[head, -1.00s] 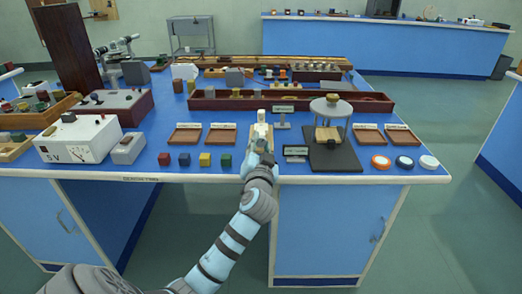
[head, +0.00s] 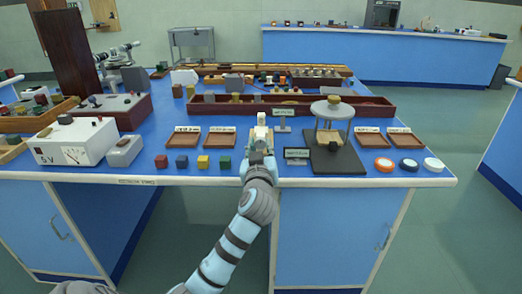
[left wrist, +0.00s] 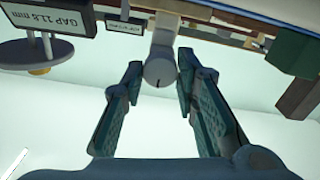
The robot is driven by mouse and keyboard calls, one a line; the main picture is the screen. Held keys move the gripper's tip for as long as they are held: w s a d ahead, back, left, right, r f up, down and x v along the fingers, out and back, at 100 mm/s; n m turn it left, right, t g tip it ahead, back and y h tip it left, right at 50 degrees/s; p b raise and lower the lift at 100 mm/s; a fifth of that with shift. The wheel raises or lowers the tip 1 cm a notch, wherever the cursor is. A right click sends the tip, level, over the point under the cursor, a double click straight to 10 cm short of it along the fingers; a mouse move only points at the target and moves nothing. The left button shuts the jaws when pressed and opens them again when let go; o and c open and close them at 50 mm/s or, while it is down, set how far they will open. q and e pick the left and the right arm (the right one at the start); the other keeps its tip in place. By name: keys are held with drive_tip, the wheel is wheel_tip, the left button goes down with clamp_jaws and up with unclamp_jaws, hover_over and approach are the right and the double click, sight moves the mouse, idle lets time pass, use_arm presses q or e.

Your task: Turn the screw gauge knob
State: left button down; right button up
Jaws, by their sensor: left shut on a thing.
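The screw gauge (head: 261,127) is a pale, upright device near the front middle of the blue bench in the head view. Its round grey knob (left wrist: 159,70) with a dark line mark shows in the left wrist view. My left gripper (left wrist: 158,76) has a finger on each side of the knob and is shut on it. In the head view my left gripper (head: 257,156) partly hides the gauge's near end. A dark display (head: 296,154) stands just right of it; in the wrist view the display (left wrist: 47,17) reads "GAP 11.8 mm". My right gripper is not in view.
Coloured cubes (head: 203,162) lie to the left along the front edge. Shallow wooden trays (head: 183,142) sit on both sides. A long wooden box (head: 220,108) lies behind.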

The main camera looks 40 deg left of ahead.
use_arm(q)
drive_tip(key=shift+r, duration=0.15)
idle(0.3)
drive_tip(key=c, duration=1.2)
unclamp_jaws()
drive_tip(key=shift+c, duration=0.2)
drive_tip(key=v, duration=0.7)
drive_tip(key=shift+s+d, duration=0.15)
drive_tip(key=shift+d, duration=0.05)
